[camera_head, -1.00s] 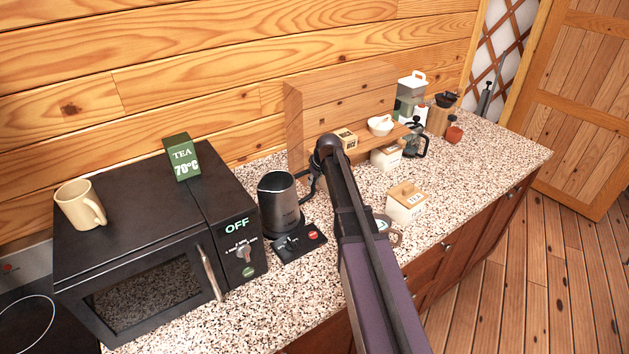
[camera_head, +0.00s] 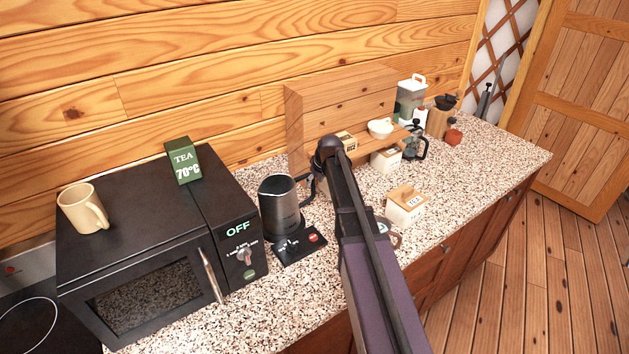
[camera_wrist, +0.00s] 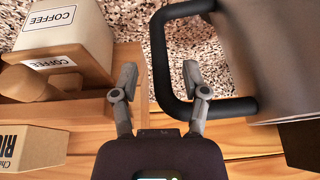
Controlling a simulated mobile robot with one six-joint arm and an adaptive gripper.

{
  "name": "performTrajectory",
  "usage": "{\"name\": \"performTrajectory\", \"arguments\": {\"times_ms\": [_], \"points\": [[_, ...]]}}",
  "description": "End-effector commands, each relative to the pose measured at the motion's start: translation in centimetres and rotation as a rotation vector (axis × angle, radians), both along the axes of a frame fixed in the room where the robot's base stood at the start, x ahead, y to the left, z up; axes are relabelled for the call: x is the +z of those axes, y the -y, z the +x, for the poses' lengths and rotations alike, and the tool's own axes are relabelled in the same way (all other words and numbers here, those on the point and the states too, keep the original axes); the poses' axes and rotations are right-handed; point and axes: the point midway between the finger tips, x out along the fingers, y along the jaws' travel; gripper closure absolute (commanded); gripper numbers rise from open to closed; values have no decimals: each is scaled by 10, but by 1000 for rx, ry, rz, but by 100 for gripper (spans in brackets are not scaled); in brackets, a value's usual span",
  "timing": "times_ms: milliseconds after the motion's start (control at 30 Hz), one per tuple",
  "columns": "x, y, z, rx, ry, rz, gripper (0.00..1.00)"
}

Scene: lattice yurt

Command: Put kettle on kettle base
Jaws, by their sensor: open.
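The dark grey kettle (camera_head: 280,207) stands upright at the back of the black kettle base (camera_head: 311,248), beside the microwave. It appears to rest on the base, but its underside is hidden. In the wrist view the kettle body (camera_wrist: 275,50) fills the right side. Its black loop handle (camera_wrist: 159,60) passes between the fingers of my gripper (camera_wrist: 160,80). The fingers are open and apart, with gaps to the handle bar. In the head view my arm hides the gripper's fingertips.
The microwave (camera_head: 150,285) is left of the kettle, with a mug (camera_head: 84,208) and a green tea box (camera_head: 182,161) on top. A wooden shelf (camera_head: 330,110), a tea canister (camera_head: 407,205) and a coffee canister (camera_wrist: 65,35) are near my arm.

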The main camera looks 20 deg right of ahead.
Motion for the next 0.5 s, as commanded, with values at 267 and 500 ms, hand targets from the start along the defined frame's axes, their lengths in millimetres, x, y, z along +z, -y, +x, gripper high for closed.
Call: {"name": "performTrajectory", "arguments": {"times_ms": [267, 500], "points": [[27, 4, -9, 0, 0, 0, 42], [47, 7, -17, 0, 0, 0, 42]]}}
